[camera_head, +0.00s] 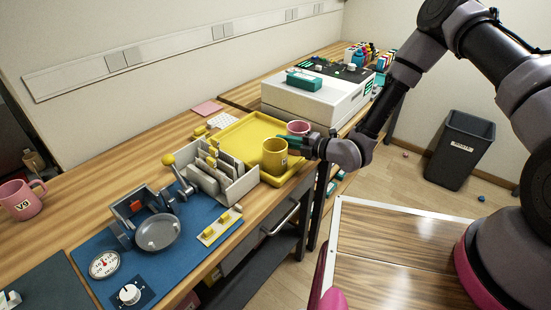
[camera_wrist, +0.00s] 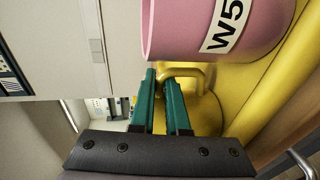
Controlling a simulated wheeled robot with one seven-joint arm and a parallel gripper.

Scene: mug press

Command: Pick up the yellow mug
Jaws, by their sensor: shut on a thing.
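The yellow mug (camera_head: 274,156) shows upright in the head view, over the right part of the yellow tray (camera_head: 226,133). I cannot tell whether its base touches the tray. My gripper (camera_head: 309,146) is at the mug's right side, with teal fingers reaching to it. In the wrist view the fingers (camera_wrist: 160,78) are close together at a yellow handle (camera_wrist: 203,76), and they are shut on it. The rest of the yellow mug is hard to separate from the yellow tray there.
A pink mug (camera_head: 298,128) is just behind the yellow mug; it fills the top of the wrist view, labelled W5 (camera_wrist: 205,25). A grey divided rack (camera_head: 235,184) stands left of the tray. A white machine (camera_head: 318,103) is behind. Another pink mug (camera_head: 20,200) stands far left.

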